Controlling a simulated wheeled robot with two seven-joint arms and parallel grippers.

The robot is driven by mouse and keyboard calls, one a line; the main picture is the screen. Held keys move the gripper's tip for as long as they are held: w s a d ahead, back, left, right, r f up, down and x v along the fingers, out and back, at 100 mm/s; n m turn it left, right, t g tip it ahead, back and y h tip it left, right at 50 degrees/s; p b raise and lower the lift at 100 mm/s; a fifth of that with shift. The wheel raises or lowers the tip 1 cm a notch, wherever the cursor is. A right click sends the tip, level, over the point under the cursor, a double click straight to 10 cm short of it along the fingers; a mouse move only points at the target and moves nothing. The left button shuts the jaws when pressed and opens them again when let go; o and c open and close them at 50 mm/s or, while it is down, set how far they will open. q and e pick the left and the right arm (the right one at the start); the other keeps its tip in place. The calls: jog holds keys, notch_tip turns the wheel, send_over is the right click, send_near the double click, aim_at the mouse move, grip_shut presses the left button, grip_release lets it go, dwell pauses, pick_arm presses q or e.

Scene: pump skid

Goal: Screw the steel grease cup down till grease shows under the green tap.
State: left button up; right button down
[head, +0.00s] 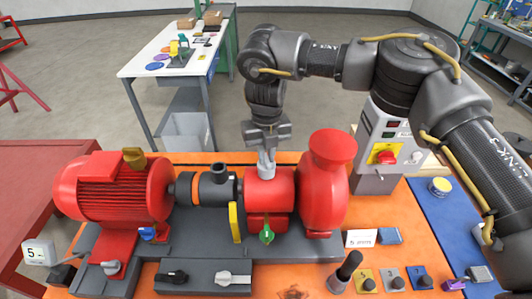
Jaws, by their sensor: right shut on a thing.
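The steel grease cup (266,168) stands upright on top of the red bearing housing (283,187), at the middle of the pump skid. My right gripper (266,150) comes down from above and is shut on the grease cup; its jaws hide the cup's upper part. The green tap (266,234) sits low on the front of the same housing. No grease can be made out under the tap at this size. My left gripper is not in view.
A red motor (112,187) stands left of the housing and a red pump casing (325,190) right beside it. A yellow lever (235,222) is left of the tap. A grey control box (385,150) stands behind right. Small blocks and a dark cylinder (346,270) occupy the front right.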

aim_at(266, 158)
jog(key=shift+m, duration=0.6)
jog(key=c, duration=1.4)
grip_release()
jog(key=shift+c, duration=0.2)
jog(key=shift+r, duration=0.1)
jog(key=shift+r, duration=0.25)
notch_tip(266, 158, up, 10)
jog(key=b, duration=0.2)
jog(key=shift+r, duration=0.1)
